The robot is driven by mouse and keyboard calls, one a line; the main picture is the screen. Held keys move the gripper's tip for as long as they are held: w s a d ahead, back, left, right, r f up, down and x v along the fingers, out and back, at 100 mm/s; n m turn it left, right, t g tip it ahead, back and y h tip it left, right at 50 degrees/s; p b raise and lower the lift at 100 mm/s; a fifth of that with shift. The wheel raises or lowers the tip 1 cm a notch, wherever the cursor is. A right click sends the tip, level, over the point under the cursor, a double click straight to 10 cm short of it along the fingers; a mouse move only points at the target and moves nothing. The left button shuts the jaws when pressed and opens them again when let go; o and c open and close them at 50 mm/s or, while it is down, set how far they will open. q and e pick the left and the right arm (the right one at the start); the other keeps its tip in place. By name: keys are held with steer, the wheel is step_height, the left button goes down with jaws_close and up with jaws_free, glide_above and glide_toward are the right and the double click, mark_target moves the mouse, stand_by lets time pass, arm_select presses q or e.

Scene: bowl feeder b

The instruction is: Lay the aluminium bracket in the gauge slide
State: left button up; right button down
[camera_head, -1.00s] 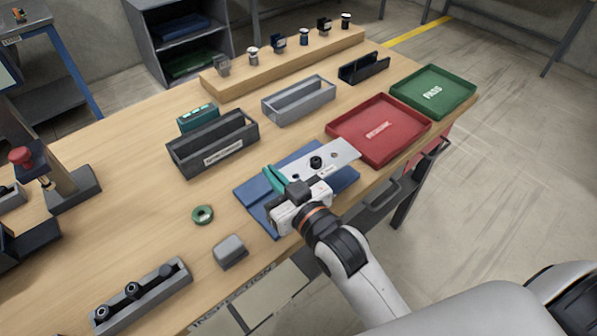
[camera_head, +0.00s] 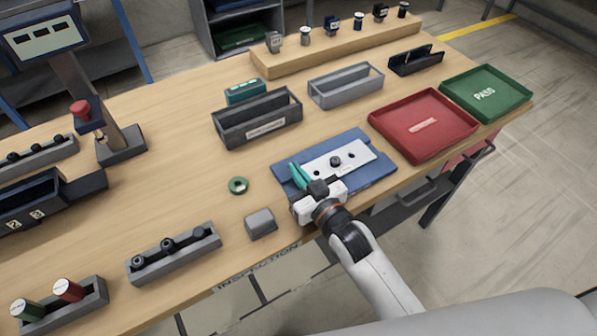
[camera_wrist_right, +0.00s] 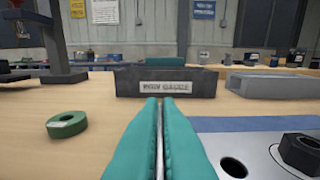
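The aluminium bracket (camera_head: 352,160) is a flat silver plate with dark holes and a black hex fastener in its middle. It lies over the blue plate (camera_head: 375,183), which seems to be the gauge slide; I cannot tell if it is fully seated. My right gripper (camera_head: 300,178) is at the bracket's left end. In the right wrist view its teal fingers (camera_wrist_right: 160,135) are closed with a thin bright strip between them, seemingly the bracket's upright edge. The bracket's flat face (camera_wrist_right: 235,150) shows at lower right there. My left gripper is out of view.
A red tray (camera_head: 388,118) and a green PASS tray (camera_head: 527,93) stand to the right. Behind are a dark labelled bin (camera_head: 232,138) and a grey bin (camera_head: 350,98). A green ring (camera_head: 238,185) and a grey block (camera_head: 261,222) lie left of the gripper.

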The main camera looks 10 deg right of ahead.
steer(key=shift+f, duration=0.15)
steer(key=c, duration=1.6)
jaws_free()
steer(key=shift+c, duration=0.2)
